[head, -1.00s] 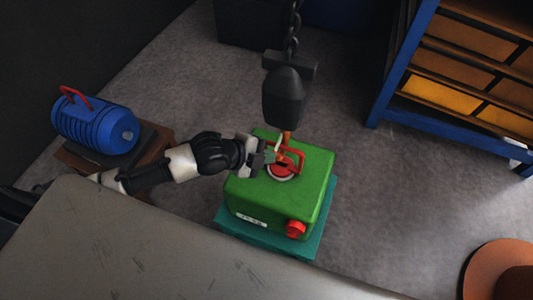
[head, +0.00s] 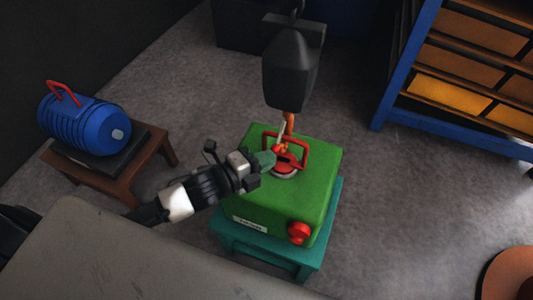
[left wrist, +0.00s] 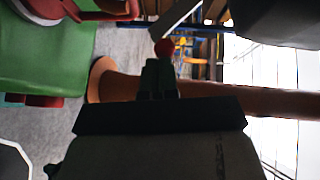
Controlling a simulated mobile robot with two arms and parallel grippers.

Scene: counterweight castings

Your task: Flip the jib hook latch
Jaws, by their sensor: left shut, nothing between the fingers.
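The orange jib hook (head: 290,124) hangs under the dark hook block (head: 291,72), above the red handle (head: 302,143) of the green casting (head: 310,195). A thin pale latch (head: 281,136) slants beside the hook down to a small red tip. In the left wrist view the latch is a grey bar (left wrist: 181,18) with a red knob (left wrist: 164,47) at its end. My left gripper (head: 267,160) has green fingers, shut and empty, just left of the latch's red end. In the left wrist view the fingertips (left wrist: 157,66) are close below the knob; I cannot tell if they touch.
The green casting stands on a teal stand (head: 265,252). A blue casting (head: 85,125) with a red handle sits on a brown stool (head: 122,184) at left. A blue-framed shelf (head: 407,75) stands at right. A grey surface (head: 130,255) fills the lower left.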

